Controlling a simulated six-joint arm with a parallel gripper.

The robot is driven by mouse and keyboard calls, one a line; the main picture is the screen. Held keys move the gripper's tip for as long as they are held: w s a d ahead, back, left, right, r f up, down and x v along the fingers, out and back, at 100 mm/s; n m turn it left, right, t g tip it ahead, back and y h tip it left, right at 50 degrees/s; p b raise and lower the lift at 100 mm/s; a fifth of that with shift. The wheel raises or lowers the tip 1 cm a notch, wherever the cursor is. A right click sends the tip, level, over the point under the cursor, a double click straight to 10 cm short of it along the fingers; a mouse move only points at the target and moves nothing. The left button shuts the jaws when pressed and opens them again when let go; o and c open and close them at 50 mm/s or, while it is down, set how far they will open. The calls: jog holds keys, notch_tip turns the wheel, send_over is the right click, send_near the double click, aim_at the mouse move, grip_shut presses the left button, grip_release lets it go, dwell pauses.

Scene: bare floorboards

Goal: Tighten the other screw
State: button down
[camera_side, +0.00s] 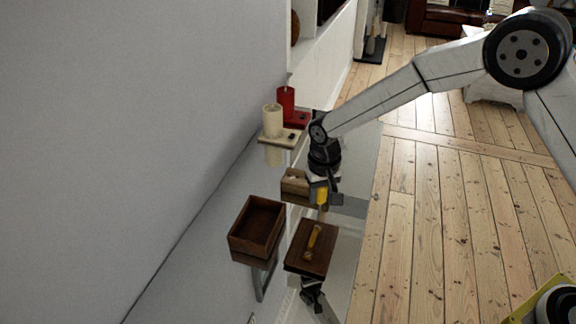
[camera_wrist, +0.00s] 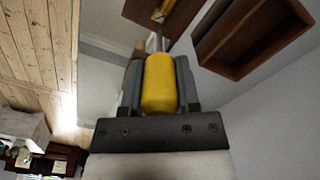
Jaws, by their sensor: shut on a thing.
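My gripper (camera_side: 321,190) is shut on a yellow-handled screwdriver (camera_side: 322,196), which points down. In the wrist view the yellow handle (camera_wrist: 160,85) sits between the two grey fingers, with a thin shaft beyond it. A dark brown wooden block (camera_side: 325,262) lies below and in front of my gripper in the side view. A yellow-orange piece (camera_side: 313,240) rests on its top, and it also shows at the top of the wrist view (camera_wrist: 163,9). The screws are too small or hidden to make out. I cannot tell whether the tip touches anything.
An open brown box (camera_side: 257,226) stands left of the block. A lighter wooden box (camera_side: 293,187) is close behind my gripper. A cream candle (camera_side: 272,121) and a red candle (camera_side: 286,103) stand farther back.

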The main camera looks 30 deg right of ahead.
jog(key=shift+r, duration=1.65)
